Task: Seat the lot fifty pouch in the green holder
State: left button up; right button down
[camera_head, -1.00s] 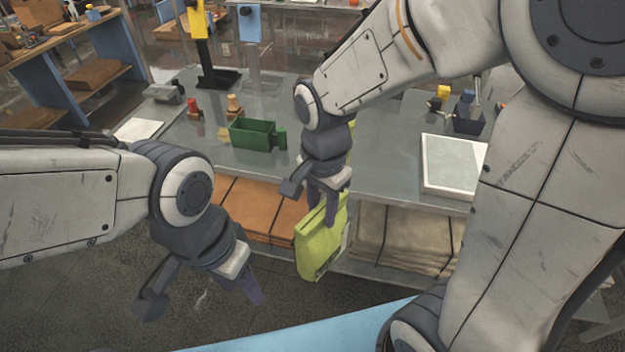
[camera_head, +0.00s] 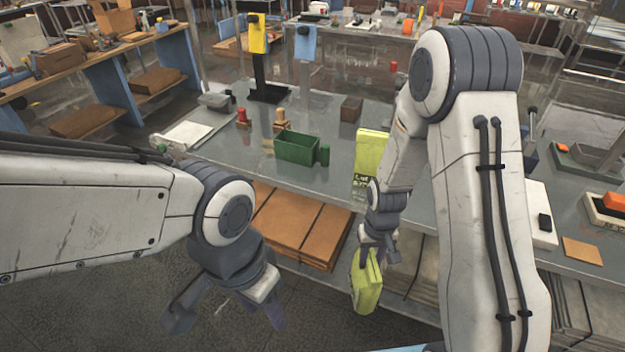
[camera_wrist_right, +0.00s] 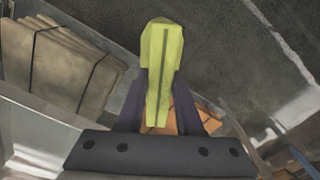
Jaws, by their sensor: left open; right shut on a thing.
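A lime-green pouch (camera_head: 367,285) hangs in my right gripper (camera_head: 378,256), in front of the table's near edge and below its top. In the right wrist view the pouch (camera_wrist_right: 161,70) sits between the two fingers, seen narrow-edge on. A second lime-green pouch (camera_head: 371,150) stands on the table behind my right arm; its dark label seems to begin with "Lot", the rest unclear. The held pouch's label cannot be read. The green holder (camera_head: 297,149), an open-topped box, stands on the table left of that pouch. My left gripper (camera_head: 230,316) is open and empty, low at front left.
Red (camera_head: 242,117) and tan (camera_head: 281,120) knobbed pieces stand behind the holder. A yellow device on a black stand (camera_head: 259,38) is at the back. Folded brown stacks (camera_head: 300,222) lie on the shelf below the tabletop. A white tray (camera_head: 540,212) is at the right.

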aim_at(298, 156)
jog(key=u, duration=1.85)
jog(key=i, duration=1.4)
jog(key=z, duration=1.65)
